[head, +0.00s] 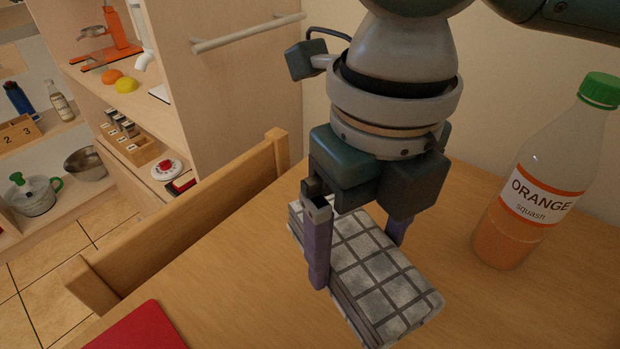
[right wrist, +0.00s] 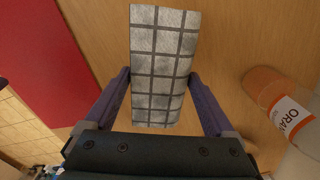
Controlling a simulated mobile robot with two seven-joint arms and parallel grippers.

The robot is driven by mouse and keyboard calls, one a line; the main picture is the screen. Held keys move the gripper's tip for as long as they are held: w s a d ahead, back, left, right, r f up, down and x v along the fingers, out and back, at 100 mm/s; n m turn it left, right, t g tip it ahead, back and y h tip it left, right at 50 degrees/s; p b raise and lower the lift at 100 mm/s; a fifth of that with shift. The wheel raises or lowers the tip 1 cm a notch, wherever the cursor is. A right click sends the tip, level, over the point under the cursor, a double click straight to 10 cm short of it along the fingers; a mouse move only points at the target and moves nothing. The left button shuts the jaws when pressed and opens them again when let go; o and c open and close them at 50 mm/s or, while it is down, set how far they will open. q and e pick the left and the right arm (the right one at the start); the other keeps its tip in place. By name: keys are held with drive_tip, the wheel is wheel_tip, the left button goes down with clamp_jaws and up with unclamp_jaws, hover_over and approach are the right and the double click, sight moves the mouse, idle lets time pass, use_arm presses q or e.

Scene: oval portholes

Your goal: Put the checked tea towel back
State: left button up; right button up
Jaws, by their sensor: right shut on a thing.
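The checked tea towel (head: 385,285) is a folded, grey-and-white block with dark grid lines, low over the wooden table. My right gripper (head: 357,262) points down, shut on the towel, with one purple finger along each long side. The towel also shows between the fingers in the right wrist view (right wrist: 160,50). I cannot tell whether its underside touches the table. A pale, empty rail (head: 245,35) is fixed to the side panel of the shelf unit, at the upper left in the head view. My left gripper is not in view.
An orange squash bottle (head: 530,185) with a green cap stands right of the towel. A red flat thing (head: 138,328) lies at the table's near left. A wooden chair back (head: 190,220) stands along the table edge. Shelves at left hold a bowl (head: 85,163) and several small items.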

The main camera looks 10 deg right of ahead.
use_arm(q)
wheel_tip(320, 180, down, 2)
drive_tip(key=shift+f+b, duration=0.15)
drive_tip(key=shift+b, duration=0.75)
use_arm(e)
wheel_tip(320, 180, down, 8)
drive_tip(key=shift+f, duration=0.1)
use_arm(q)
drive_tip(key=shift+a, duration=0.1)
use_arm(e)
drive_tip(key=shift+f, duration=0.3)
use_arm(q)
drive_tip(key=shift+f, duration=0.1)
use_arm(e)
drive_tip(key=o, duration=0.9)
drive_tip(key=shift+f, duration=0.15)
